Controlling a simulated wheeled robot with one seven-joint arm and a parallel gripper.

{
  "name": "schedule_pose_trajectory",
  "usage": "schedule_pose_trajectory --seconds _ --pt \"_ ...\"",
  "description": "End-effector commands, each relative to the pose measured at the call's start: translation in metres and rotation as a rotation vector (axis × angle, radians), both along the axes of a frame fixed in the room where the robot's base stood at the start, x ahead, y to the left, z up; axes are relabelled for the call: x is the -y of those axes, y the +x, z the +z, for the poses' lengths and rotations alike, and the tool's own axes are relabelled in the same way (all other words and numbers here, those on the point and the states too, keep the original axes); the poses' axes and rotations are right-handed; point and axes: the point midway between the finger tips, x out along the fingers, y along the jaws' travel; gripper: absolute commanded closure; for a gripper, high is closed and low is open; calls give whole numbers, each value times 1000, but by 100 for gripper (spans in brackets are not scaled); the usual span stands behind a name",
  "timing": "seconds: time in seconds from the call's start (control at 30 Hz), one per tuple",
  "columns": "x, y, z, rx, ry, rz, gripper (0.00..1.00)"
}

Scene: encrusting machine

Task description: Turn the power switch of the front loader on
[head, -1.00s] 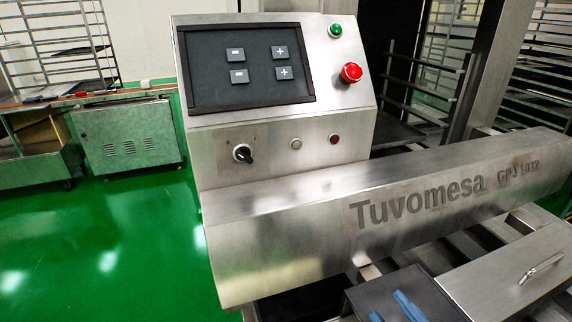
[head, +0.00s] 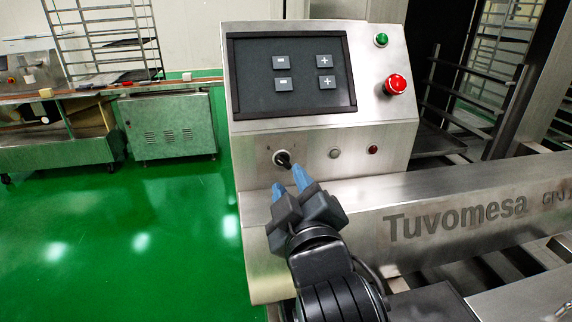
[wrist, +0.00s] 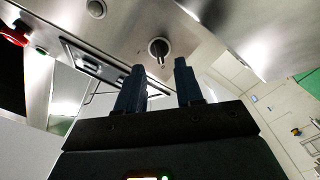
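The power switch (head: 283,159) is a black rotary knob on a pale round base, on the lower left of the front loader's steel control panel (head: 252,148). It also shows in the wrist view (wrist: 158,48), beyond my fingertips. My gripper (head: 289,181) has blue-tipped fingers and is just below and in front of the knob. In the wrist view the two fingers (wrist: 158,72) are apart with nothing between them, and the knob lies ahead of the gap. The fingers do not appear to be around the knob; contact cannot be told.
Above the switch are a dark screen (head: 300,105), a green button (head: 381,40) and a red emergency button (head: 396,84). Small white (head: 334,153) and red (head: 373,150) buttons sit right of it. The Tuvomesa steel beam (head: 455,215) juts out below. Green floor is open at left.

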Motion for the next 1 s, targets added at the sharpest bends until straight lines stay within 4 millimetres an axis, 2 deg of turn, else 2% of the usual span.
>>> schedule_pose_trajectory --seconds 0.1,0.3,0.7,0.77,1.0 --pt "-5 19 3 -2 2 -1 64" --pt "-11 42 2 -1 3 -1 64" --pt "-14 50 0 1 0 0 64" --pt "-14 50 0 1 0 0 68" --pt "-14 50 0 1 0 0 91"
